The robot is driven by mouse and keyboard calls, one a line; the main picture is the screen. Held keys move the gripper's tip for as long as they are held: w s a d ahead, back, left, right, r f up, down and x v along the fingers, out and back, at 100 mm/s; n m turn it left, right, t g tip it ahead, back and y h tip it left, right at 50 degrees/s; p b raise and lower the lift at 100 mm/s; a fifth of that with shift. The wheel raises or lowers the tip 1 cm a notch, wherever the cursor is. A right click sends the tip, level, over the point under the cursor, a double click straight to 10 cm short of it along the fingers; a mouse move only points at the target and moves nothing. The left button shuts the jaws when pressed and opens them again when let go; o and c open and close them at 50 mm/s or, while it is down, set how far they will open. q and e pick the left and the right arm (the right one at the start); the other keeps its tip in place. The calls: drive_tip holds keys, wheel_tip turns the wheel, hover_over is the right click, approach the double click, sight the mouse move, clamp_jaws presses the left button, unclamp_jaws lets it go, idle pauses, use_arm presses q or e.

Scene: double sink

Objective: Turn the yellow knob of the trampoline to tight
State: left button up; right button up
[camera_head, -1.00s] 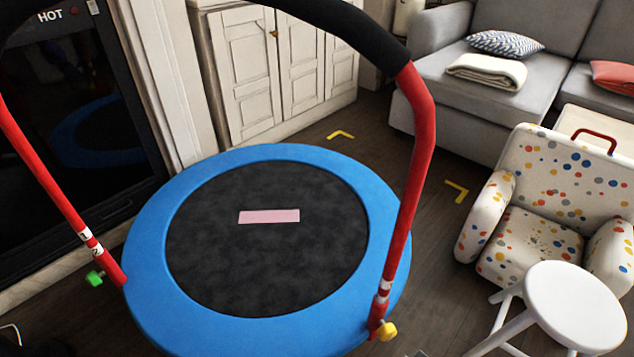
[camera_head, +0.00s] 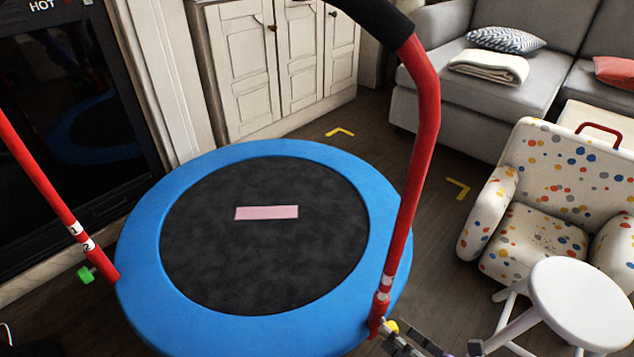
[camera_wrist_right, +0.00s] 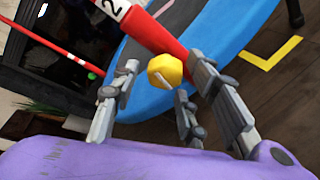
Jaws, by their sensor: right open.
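The trampoline has a blue rim (camera_head: 285,333), a black mat and a red frame with a black bar. Its yellow knob (camera_head: 391,327) is on the lower end of the right red leg (camera_head: 408,215). In the right wrist view the faceted yellow knob (camera_wrist_right: 165,70) shows between the fingers of my right gripper (camera_wrist_right: 162,82), beside the red leg. The fingers are apart, and I see no clear grip on the knob. In the head view my right gripper (camera_head: 393,337) enters from the bottom, close to the knob. My left gripper is out of view.
A green knob (camera_head: 86,274) is on the left red leg. A white stool (camera_head: 580,303) and a dotted armchair (camera_head: 545,190) stand right of the trampoline. A grey sofa (camera_head: 470,130) and white cabinets (camera_head: 285,65) are behind.

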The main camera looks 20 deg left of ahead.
drive_tip(key=c, duration=1)
drive_tip(key=shift+a+r, duration=0.1)
drive_tip(key=shift+m+y, duration=0.3)
drive_tip(key=shift+m, duration=0.1)
drive_tip(key=shift+w+d+f+m+t+y, duration=0.15)
drive_tip(key=shift+m+t+y, duration=0.4)
drive_tip(key=shift+m, duration=1.45)
drive_tip(key=shift+w+m+t+y, duration=0.1)
drive_tip(key=shift+m+t+y, duration=0.4)
drive_tip(key=shift+m, duration=1.5)
drive_tip(key=shift+w+d+f+m+t+y, duration=0.2)
drive_tip(key=shift+m+y, duration=0.65)
drive_tip(key=shift+m, duration=1.15)
drive_tip(key=shift+m+t+b, duration=0.3)
drive_tip(key=shift+m+t, duration=0.15)
drive_tip(key=shift+m, duration=0.85)
